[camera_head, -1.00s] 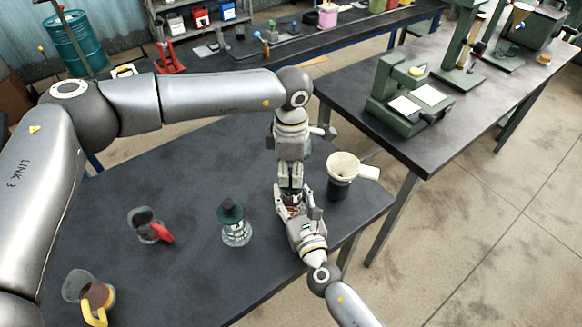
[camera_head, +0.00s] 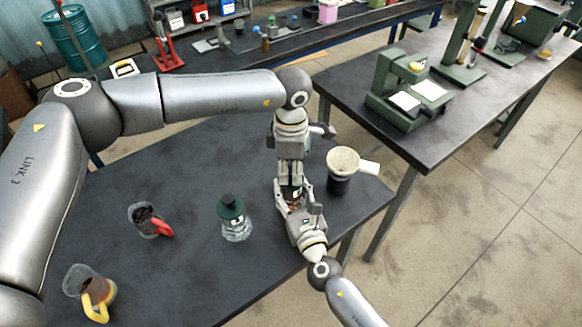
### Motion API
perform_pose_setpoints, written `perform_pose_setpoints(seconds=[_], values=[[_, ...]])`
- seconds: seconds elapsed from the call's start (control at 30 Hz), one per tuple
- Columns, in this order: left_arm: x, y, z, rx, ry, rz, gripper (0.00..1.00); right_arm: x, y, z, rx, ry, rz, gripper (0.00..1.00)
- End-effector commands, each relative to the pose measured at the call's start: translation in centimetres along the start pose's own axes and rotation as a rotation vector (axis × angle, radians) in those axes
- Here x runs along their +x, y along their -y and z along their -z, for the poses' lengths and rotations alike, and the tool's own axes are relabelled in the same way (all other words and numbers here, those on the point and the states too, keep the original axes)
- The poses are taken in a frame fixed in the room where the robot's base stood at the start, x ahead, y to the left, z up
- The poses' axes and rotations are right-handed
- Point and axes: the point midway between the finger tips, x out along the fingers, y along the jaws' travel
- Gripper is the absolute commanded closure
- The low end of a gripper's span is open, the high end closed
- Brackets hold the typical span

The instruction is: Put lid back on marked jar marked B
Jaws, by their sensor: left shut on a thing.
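My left gripper (camera_head: 290,178) points straight down near the table's right part and is shut on a dark green lid, which is mostly hidden by the fingers. Directly below it is a jar, largely covered by both grippers; only a small brownish patch shows. My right gripper (camera_head: 297,203) comes from the lower right, with its fingers around the place of this jar; whether they are shut on it cannot be told. Another clear jar (camera_head: 236,231) with a dark green lid (camera_head: 231,207) stands upright to the left. Its white mark is too small to read.
On the dark table (camera_head: 190,275) stand a red-handled jug (camera_head: 149,221) and a yellow-handled jug (camera_head: 90,290) at left. A dark container with a cream funnel (camera_head: 343,163) stands just right of my grippers. A second bench (camera_head: 430,140) holds green machines.

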Motion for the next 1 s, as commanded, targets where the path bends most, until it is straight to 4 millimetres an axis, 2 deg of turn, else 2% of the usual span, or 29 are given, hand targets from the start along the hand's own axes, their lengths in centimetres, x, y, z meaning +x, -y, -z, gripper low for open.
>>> perform_pose_setpoints(seconds=[0.3,0.33,0.5,0.83,1.0], values=[[0.7,0.0,0.0,0.0,0.0,0.0,0.9,0.0,0.0,0.0,0.0,0.0,0.0,0.98],[0.6,0.0,0.0,0.0,0.0,0.0,0.73,0.0,0.0,0.0,0.0,0.0,0.0,0.98],[0.6,0.0,0.0,0.0,0.0,0.0,0.52,0.0,0.0,0.0,-0.001,0.0,0.0,0.98],[0.5,0.0,0.0,0.0,0.0,0.0,0.52,0.0,0.0,0.0,-0.001,0.0,0.0,0.98],[-1.4,-0.1,0.0,0.0,0.001,-0.003,0.52,0.0,0.0,0.0,0.0,0.0,0.0,0.98]])
